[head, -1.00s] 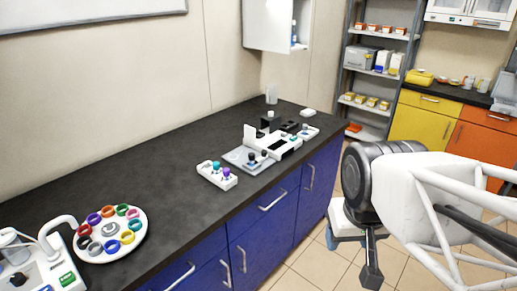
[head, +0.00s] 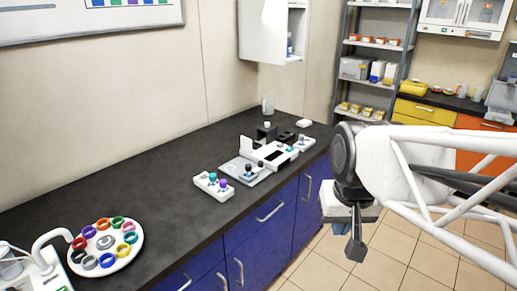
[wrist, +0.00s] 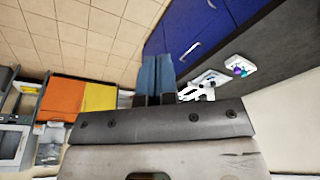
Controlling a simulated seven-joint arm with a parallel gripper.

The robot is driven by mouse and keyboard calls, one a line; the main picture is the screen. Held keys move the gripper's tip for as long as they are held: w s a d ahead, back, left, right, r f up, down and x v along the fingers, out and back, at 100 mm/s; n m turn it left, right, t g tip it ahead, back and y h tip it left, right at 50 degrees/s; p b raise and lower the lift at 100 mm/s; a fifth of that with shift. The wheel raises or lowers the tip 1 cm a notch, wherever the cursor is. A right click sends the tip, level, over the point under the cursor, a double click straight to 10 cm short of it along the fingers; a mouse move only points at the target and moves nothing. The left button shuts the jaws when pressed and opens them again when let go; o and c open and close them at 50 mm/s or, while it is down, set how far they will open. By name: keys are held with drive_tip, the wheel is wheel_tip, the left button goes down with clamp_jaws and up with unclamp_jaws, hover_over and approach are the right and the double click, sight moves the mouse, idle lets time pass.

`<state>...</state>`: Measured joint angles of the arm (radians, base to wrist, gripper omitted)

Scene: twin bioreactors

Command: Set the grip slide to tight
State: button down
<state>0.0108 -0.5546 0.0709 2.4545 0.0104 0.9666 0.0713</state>
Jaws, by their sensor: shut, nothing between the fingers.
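No grip slide can be made out at this size. A white bioreactor-like device (head: 272,153) with dark parts stands on the black bench, and it also shows small in the wrist view (wrist: 198,91), partly hidden behind my fingers.
A white block with teal and purple caps (head: 214,185) sits left of the device. A round tray of coloured rings (head: 104,243) and a white machine (head: 35,275) stand at the bench's near left. Bare black bench top (head: 150,195) lies between. Shelves (head: 372,75) stand behind.

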drive_tip(key=w+r+m+g+y, duration=0.1)
drive_tip(key=w+r+m, duration=0.15)
drive_tip(key=w, duration=1.45)
drive_tip(key=w+r+m+g+y, duration=0.1)
drive_tip(key=w+r+m, duration=0.15)
drive_tip(key=w, duration=1.45)
drive_tip(key=w+f+m+g, duration=0.1)
drive_tip(key=w+f+m, duration=0.1)
drive_tip(key=w+f, duration=0.4)
drive_tip(key=w+f+m+y, duration=0.1)
drive_tip(key=w+f, duration=0.6)
drive_tip(key=w, duration=0.9)
drive_tip(key=w+f+m+g, duration=0.1)
drive_tip(key=w+f+m, duration=0.2)
drive_tip(key=w+f, duration=0.3)
drive_tip(key=shift+w+a+f+g+y, duration=0.15)
drive_tip(key=shift+w+f+g+y, duration=0.2)
drive_tip(key=shift+w, duration=2.55)
drive_tip(key=shift+r, duration=0.1)
